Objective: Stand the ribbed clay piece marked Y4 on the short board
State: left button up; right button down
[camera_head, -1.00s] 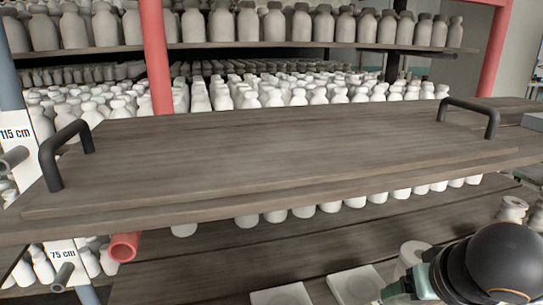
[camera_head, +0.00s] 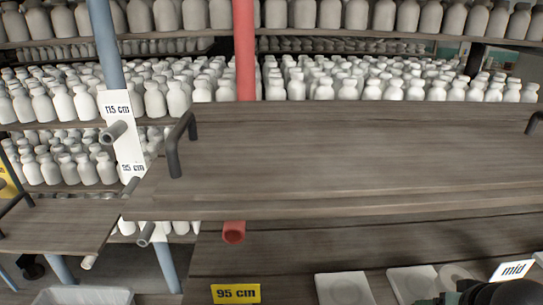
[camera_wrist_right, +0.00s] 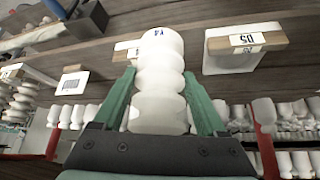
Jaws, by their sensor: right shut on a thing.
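The ribbed white clay piece marked Y4 (camera_wrist_right: 160,110) is between the green fingers of my right gripper (camera_wrist_right: 159,76) in the right wrist view. The gripper is shut on it, and its label is at the end away from the palm. In the head view only a dark part of my right arm (camera_head: 505,293) shows at the bottom right; the held piece is not visible there. A wide wooden board (camera_head: 350,150) with black handles lies across the middle. A smaller wooden board (camera_head: 60,225) is at the left edge, partly cut off. I cannot tell which is the short board. My left gripper is out of view.
White square plates (camera_head: 343,288) lie below the wide board, near a "mid" card (camera_head: 513,270) and a yellow "95 cm" sign (camera_head: 236,293). Blue and red posts (camera_head: 245,60) and pegs stand around the board. Shelves of white bottles fill the back.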

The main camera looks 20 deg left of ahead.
aim_at(67, 222)
jog(key=k+j+u, duration=0.3)
jog(key=j+u, duration=0.2)
jog(key=j, duration=1.15)
jog(key=j+u, duration=0.45)
jog(key=j, duration=1.25)
